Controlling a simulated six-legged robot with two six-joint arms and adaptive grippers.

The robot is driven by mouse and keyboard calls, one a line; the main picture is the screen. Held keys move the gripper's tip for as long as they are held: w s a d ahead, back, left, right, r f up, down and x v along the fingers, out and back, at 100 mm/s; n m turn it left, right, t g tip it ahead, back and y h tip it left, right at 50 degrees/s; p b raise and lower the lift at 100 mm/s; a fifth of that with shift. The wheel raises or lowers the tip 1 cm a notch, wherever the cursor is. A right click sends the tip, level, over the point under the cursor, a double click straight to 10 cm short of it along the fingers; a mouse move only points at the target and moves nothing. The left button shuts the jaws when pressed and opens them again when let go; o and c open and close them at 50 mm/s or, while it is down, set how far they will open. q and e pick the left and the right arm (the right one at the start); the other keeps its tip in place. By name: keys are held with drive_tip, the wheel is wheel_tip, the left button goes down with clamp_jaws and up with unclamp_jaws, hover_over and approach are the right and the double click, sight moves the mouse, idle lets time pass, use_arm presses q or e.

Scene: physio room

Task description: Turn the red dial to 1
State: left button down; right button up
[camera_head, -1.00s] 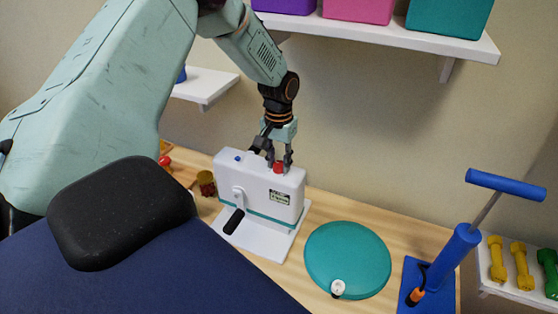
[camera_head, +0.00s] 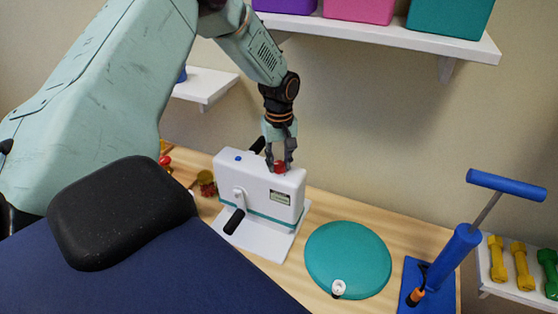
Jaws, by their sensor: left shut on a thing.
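The fingers partly hide the dial. I cannot read any number by the dial. My right gripper is not in view.
A teal disc (camera_head: 348,258) lies right of the machine. A blue pump (camera_head: 455,250) with a T-handle stands further right. A shelf with bins (camera_head: 400,36) hangs above. A black and navy padded seat (camera_head: 125,212) fills the lower left foreground.

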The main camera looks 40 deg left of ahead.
use_arm(q)
drive_tip(key=shift+s+d+f+n, duration=0.1)
drive_tip(key=shift+s+f+n, duration=0.1)
drive_tip(key=shift+n, duration=0.2)
drive_tip(key=c, duration=1.4)
unclamp_jaws()
drive_tip(key=o, duration=0.4)
drive_tip(key=shift+w+r, duration=0.1)
drive_tip(key=shift+r, duration=0.05)
